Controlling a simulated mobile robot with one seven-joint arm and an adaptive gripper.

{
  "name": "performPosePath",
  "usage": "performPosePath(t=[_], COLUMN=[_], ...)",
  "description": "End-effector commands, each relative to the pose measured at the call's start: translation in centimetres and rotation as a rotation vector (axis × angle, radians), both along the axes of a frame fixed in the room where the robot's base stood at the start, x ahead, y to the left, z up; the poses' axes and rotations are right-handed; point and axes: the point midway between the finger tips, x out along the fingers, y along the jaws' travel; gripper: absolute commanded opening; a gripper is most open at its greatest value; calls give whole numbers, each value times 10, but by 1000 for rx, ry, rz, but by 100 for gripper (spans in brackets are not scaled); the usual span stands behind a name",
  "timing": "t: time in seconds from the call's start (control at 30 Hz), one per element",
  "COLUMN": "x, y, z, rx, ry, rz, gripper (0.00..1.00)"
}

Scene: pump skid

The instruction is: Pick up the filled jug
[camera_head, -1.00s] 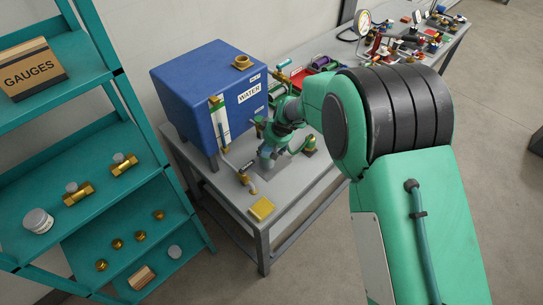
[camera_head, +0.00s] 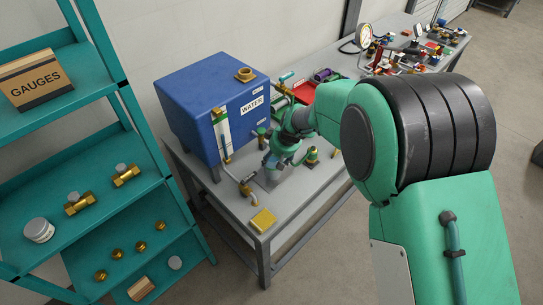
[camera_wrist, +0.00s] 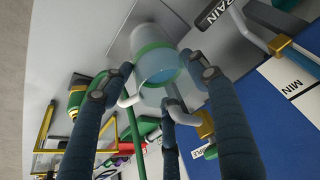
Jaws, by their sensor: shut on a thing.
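The jug (camera_wrist: 156,58) is a clear cup with a green band and bluish liquid in it, seen in the wrist view. My gripper (camera_wrist: 158,80) has its dark fingers around the jug and is shut on it. In the head view my gripper (camera_head: 283,150) is low over the bench, right of the blue water tank, beside its outlet pipe. The jug (camera_head: 270,163) is mostly hidden there by my gripper and wrist. I cannot tell whether its base touches the bench.
The blue water tank (camera_head: 185,95) with a sight tube stands close left of my gripper. A bent outlet pipe (camera_head: 240,182) and yellow pad (camera_head: 263,219) are near the bench's front edge. A brass-and-green fitting (camera_head: 311,157) stands right. Teal shelves (camera_head: 100,190) are left.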

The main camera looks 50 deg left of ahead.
Motion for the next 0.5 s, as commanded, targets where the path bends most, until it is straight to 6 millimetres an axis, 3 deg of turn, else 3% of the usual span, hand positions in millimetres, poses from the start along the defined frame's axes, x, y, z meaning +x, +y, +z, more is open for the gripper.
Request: performPosePath(t=[0.5], x=[-14], y=[-92], z=[2], rx=[3], ry=[-3], rz=[-1], gripper=[3])
